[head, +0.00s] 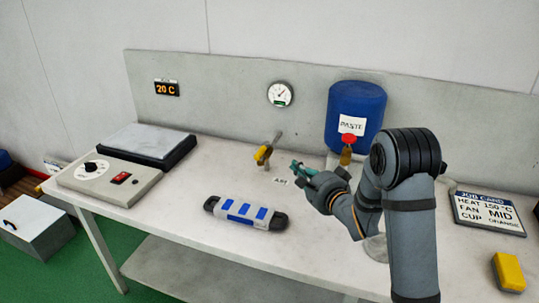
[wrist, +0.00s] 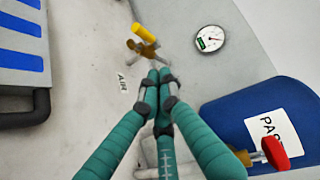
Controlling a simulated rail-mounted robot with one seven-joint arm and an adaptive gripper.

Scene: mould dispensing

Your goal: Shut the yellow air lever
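The yellow air lever (head: 260,153) stands on a brass valve at the back middle of the bench, by a metal pipe. In the wrist view the lever's yellow handle (wrist: 144,33) points up and to the left from the brass valve body (wrist: 141,49). My gripper (head: 297,168) is to the right of the lever in the head view, apart from it. In the wrist view my gripper's teal fingertips (wrist: 159,75) are together just below the valve, with nothing visible between them. Whether they touch the valve cannot be told.
An AIR label (head: 280,182) lies by the valve. A blue paste container (head: 352,105) with a red-handled tap (head: 348,140) stands right of it. A blue-and-white mould (head: 246,213) lies in front. A round gauge (head: 280,94) is on the back wall. A hotplate (head: 150,140) is left.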

